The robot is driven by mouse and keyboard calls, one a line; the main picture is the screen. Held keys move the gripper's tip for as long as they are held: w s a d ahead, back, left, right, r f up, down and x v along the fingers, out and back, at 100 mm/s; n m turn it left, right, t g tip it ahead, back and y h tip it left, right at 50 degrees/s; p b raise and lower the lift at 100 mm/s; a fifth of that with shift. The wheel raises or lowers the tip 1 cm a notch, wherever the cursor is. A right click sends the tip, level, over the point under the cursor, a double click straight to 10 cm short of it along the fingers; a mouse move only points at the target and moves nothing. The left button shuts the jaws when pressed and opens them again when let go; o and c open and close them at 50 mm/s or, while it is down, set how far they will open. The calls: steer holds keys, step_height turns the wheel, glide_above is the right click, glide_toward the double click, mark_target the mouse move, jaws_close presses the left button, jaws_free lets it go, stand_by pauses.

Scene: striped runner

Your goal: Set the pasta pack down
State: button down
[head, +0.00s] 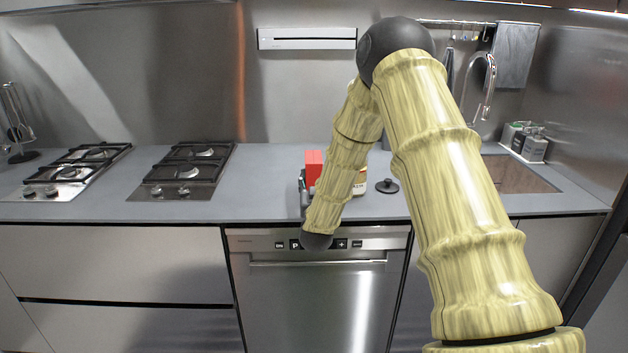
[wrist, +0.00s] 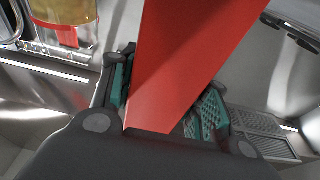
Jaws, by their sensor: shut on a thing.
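The pasta pack shows as a red block (head: 313,164) above the counter in the head view, just left of my forearm. In the wrist view the red pack (wrist: 190,60) fills the upper middle and runs down between the teal finger pads. My gripper (wrist: 166,100) is shut on it, with one pad at each side. In the head view my gripper (head: 304,190) is small and partly hidden by my arm. The pack's lower part is hidden there, so I cannot tell whether it touches the counter.
The grey counter (head: 245,195) has free room left of the pack. Two gas hobs (head: 185,168) are further left. A jar (head: 360,184) and a dark lid-like object (head: 387,186) stand right of the pack. A sink (head: 515,175) is at the right. A dishwasher (head: 318,300) is below.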

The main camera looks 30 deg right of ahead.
stand_by(0.3)
steer(key=shift+f, duration=0.2)
steer(key=c, duration=0.7)
jaws_free()
steer(key=shift+c, duration=0.2)
